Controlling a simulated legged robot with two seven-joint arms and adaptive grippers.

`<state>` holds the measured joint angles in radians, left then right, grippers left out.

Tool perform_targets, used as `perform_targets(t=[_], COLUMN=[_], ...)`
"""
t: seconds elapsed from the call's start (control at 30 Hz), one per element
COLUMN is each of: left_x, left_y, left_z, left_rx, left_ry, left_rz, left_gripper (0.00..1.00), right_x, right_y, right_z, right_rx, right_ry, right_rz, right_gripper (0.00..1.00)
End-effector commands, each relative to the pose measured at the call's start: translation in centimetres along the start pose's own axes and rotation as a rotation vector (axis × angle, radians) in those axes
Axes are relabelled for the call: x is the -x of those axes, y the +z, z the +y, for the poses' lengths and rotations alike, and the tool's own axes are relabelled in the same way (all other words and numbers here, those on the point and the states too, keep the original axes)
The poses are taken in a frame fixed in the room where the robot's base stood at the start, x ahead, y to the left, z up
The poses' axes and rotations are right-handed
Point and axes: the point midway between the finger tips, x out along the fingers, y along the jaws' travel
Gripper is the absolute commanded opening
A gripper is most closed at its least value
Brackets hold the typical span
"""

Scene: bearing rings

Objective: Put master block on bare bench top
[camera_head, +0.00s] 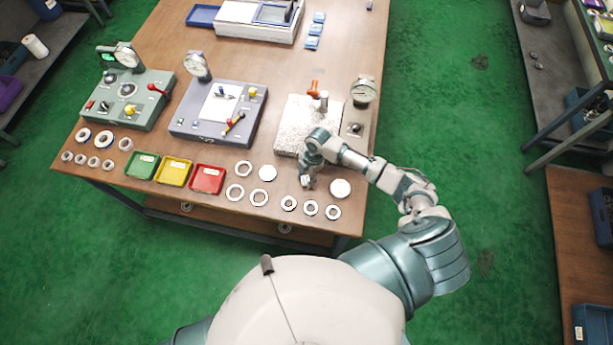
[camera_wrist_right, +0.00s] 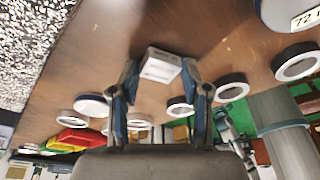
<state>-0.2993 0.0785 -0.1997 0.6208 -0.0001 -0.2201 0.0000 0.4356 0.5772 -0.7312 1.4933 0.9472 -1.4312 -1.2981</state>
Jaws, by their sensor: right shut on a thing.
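The master block (camera_wrist_right: 160,66) is a small white block with dark print on its face. It sits between the two fingertips of my right gripper (camera_wrist_right: 160,82), which is shut on it. In the head view my right gripper (camera_head: 307,180) is low over the front right part of the brown bench top (camera_head: 262,222), just in front of the speckled granite plate. The block is small and mostly hidden there. I cannot tell whether its underside touches the bench. My left gripper is out of view.
Several rings lie around the gripper, with a white disc (camera_head: 340,188) to its right and another disc (camera_head: 267,173) to its left. The granite plate (camera_head: 292,118) stands behind. Green (camera_head: 142,165), yellow (camera_head: 174,171) and red (camera_head: 207,179) trays sit at left.

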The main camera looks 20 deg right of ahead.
Motion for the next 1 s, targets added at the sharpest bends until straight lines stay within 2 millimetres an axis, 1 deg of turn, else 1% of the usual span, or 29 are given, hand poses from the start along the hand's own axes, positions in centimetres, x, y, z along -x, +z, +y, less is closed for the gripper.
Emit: perform_targets(t=[0.33,0.37,0.4,0.43,0.77,0.87,0.97,1.0], left_x=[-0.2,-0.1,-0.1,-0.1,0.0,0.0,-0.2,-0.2], left_y=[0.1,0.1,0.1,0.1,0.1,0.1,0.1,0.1], left_z=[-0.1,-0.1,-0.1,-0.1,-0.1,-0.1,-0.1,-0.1], left_rx=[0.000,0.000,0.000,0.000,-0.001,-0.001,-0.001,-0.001], left_ry=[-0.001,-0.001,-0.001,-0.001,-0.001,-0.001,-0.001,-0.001], left_rz=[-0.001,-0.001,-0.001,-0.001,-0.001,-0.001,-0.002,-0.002], left_gripper=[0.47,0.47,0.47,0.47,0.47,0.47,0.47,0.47], right_x=[-0.4,-0.4,-0.3,-0.3,-0.1,0.6,2.3,3.1], right_y=[0.3,0.3,0.3,0.3,0.2,0.2,0.2,0.2], right_z=[-0.1,-0.1,-0.1,-0.1,0.0,0.0,0.1,0.1], right_rx=[-0.001,-0.001,-0.001,-0.001,-0.001,0.000,0.000,0.001], right_ry=[0.000,0.000,0.000,0.000,0.000,0.003,0.004,0.004], right_rz=[0.001,0.001,0.001,0.001,0.001,0.000,-0.002,-0.002], right_gripper=[0.05,0.54,0.64,0.72,0.72,0.72,0.72,0.72])
